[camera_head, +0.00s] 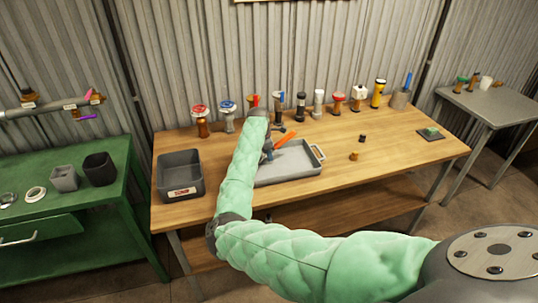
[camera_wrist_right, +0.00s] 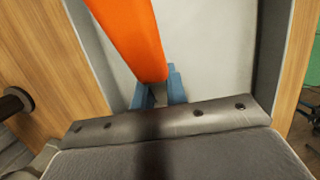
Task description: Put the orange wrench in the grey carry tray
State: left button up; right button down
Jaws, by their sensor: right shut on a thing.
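The orange wrench (camera_head: 287,138) is at the left part of the grey carry tray (camera_head: 290,175) on the wooden bench. My right gripper (camera_head: 267,154) is shut on the wrench, partly hidden behind my green-sleeved arm. In the right wrist view, the blue fingertips (camera_wrist_right: 160,90) close around the near end of the orange wrench (camera_wrist_right: 130,35). The tray's pale floor (camera_wrist_right: 200,40) lies beneath it. I cannot tell whether the wrench touches the tray floor. My left gripper is not in view.
A dark grey bin (camera_head: 180,180) stands left of the tray. Several valves and fittings line the bench's back edge, including a red-topped one (camera_head: 201,120). Small brass (camera_head: 354,156) and dark (camera_head: 362,138) pieces lie right of the tray. A green bench (camera_head: 90,215) stands at left.

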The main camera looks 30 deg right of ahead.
jog(key=c, duration=1.3)
grip_release()
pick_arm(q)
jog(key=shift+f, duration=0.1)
pick_arm(e)
jog(key=shift+r, duration=0.15)
jog(key=shift+r, duration=0.3)
jog(key=b+v, duration=0.2)
jog(key=v, duration=0.4)
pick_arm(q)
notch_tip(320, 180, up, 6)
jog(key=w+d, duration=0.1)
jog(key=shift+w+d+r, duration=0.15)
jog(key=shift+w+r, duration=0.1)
pick_arm(e)
jog(key=shift+a+r, duration=0.2)
jog(key=shift+r, duration=0.3)
jog(key=shift+w, duration=0.1)
